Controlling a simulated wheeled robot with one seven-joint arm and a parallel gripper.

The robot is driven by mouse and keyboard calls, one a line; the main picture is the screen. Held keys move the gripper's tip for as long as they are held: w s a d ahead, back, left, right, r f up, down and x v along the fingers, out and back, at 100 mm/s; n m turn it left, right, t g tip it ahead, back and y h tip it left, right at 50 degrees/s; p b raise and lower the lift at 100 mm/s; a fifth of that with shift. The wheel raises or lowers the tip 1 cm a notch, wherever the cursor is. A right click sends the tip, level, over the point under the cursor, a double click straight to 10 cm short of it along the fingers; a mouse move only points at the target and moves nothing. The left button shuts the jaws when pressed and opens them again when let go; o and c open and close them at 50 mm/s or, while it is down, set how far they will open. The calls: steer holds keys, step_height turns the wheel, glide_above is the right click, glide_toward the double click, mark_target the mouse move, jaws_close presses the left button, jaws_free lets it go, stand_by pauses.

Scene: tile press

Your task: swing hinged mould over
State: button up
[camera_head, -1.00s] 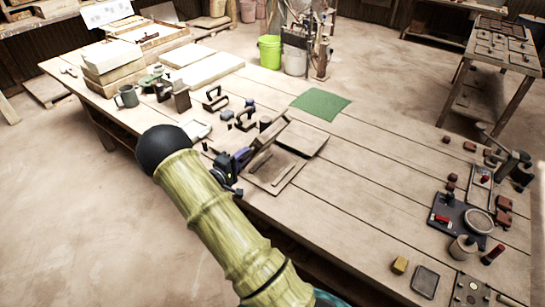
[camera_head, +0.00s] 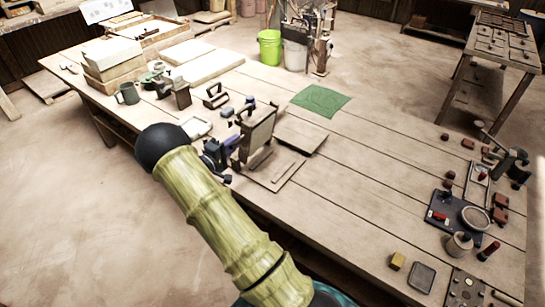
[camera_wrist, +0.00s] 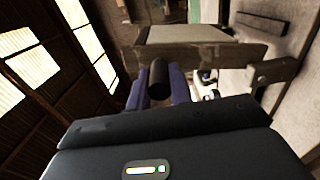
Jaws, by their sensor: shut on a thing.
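The hinged mould (camera_head: 258,129) is a wooden frame standing close to upright above its flat wooden base (camera_head: 277,176) at the table's near edge. My gripper (camera_head: 228,150) is at the near left side of the raised frame. In the wrist view my gripper (camera_wrist: 160,88) has its purple fingers on either side of a dark round handle (camera_wrist: 158,74) and is shut on it. The frame's edge (camera_wrist: 200,50) shows just beyond the handle. The handle is mostly hidden in the head view.
A flat board (camera_head: 301,134) lies right of the mould, with a green mat (camera_head: 320,100) behind it. Small tools and a hand-held iron-like block (camera_head: 215,97) stand to the left. A black plate (camera_head: 450,215) with parts lies at the right. The table middle is clear.

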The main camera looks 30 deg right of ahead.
steer(key=shift+w+a+r, duration=0.2)
steer(key=shift+w+a, duration=0.1)
steer(key=shift+w, duration=0.5)
steer(key=shift+w+a+r, duration=0.15)
steer(key=shift+w+a, duration=0.1)
steer(key=shift+w, duration=0.55)
steer(key=shift+w+a+r, duration=0.2)
steer(key=shift+w+a, duration=0.1)
steer(key=shift+w, duration=0.6)
steer(key=w, duration=0.1)
steer(key=w+a+f+b, duration=0.1)
steer(key=w, duration=0.1)
steer(key=w+b, duration=0.1)
steer(key=shift+w+a+f, duration=0.15)
steer(key=shift+w+a, duration=0.05)
steer(key=shift+a, duration=0.15)
